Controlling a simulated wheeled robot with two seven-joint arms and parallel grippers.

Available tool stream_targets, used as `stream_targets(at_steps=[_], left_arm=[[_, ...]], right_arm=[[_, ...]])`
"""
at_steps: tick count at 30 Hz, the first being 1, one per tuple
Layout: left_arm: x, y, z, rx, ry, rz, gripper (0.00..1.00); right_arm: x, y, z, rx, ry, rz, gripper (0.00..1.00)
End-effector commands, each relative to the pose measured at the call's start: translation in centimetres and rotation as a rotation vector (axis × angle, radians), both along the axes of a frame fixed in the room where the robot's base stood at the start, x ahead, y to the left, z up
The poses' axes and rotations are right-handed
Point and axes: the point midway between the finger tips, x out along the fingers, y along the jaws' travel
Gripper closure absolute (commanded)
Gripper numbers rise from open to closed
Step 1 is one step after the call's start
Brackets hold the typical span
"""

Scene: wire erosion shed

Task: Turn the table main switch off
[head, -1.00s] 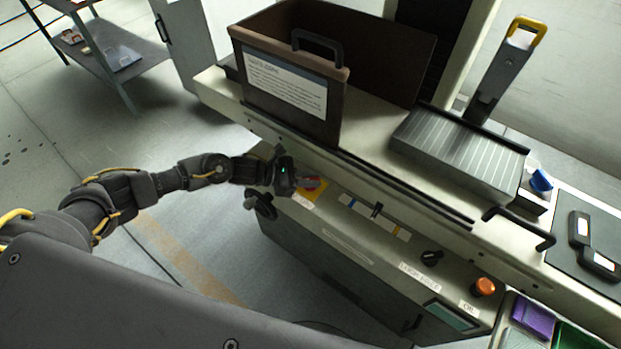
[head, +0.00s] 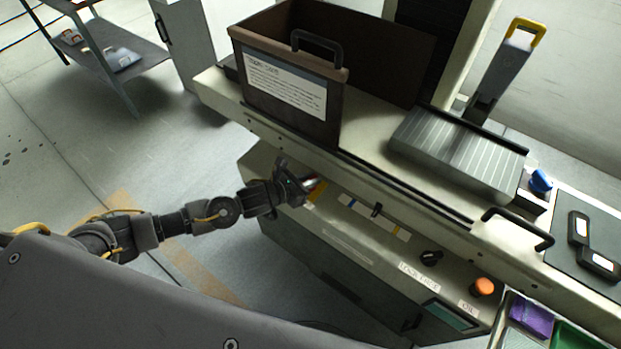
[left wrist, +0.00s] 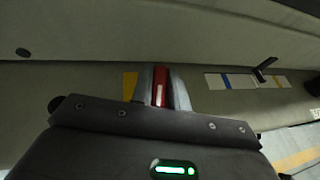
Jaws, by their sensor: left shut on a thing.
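The table main switch is a red handle (left wrist: 160,86) on a yellow plate (head: 318,196) at the far left end of the machine's sloping front panel. My left gripper (head: 315,186) is at this switch, with its fingers shut on the red handle. In the left wrist view the handle stands between the two grey fingers (left wrist: 159,88), and part of the yellow plate (left wrist: 130,86) shows to their left. The gripper hides much of the switch in the head view. My right gripper is not in view.
Right of the switch are a striped strip with a black lever (head: 376,211), a black knob (head: 431,256) and an orange button (head: 482,287). A brown bin (head: 290,120) stands on the ledge above. A black handle (head: 517,228) sticks out farther right.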

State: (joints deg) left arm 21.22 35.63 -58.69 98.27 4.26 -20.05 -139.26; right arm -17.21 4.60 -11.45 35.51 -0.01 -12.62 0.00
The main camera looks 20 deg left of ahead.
Motion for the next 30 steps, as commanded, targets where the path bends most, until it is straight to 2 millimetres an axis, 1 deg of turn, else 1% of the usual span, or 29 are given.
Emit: stream_targets(at_steps=[5, 8, 11, 15, 21, 24, 30], left_arm=[[-0.2, -0.2, 0.1, -0.004, 0.007, 0.17, 1.0], [-0.2, -0.2, 0.3, -0.003, 0.006, 0.264, 1.0], [-0.2, -0.3, 0.4, -0.001, 0.007, 0.358, 1.0], [-0.2, -0.3, 0.6, 0.0, 0.008, 0.49, 1.0], [-0.2, -0.3, 0.6, 0.003, 0.007, 0.673, 1.0], [-0.1, -0.3, 0.5, 0.004, 0.006, 0.756, 1.0], [-0.1, -0.3, 0.2, 0.004, 0.005, 0.89, 1.0]], right_arm=[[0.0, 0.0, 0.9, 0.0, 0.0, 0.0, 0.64], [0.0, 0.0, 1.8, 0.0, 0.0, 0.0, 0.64], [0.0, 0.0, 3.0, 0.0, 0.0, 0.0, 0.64], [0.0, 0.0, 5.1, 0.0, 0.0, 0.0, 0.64], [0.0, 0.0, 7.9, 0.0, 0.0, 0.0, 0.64], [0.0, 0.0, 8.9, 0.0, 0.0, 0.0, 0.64], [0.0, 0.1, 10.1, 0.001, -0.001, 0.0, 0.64]])
